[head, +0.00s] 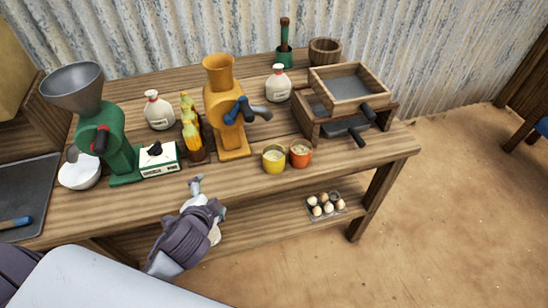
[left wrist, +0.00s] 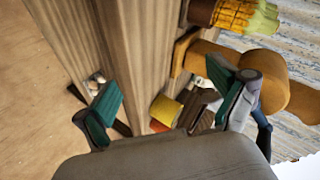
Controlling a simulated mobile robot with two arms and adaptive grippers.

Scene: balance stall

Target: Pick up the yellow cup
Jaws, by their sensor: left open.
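The yellow cup (head: 274,160) stands upright near the front edge of the wooden table (head: 330,170), with something pale inside. An orange cup (head: 300,154) stands close on its right. My left gripper (head: 207,198) is open and empty at the table's front edge, to the left of the yellow cup and apart from it. My right gripper is not in view.
A yellow grinder (head: 222,105) and corn cobs (head: 190,130) stand behind and left of the cup. An egg tray (head: 325,206) sits on the lower shelf. The front strip between gripper and cup is clear.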

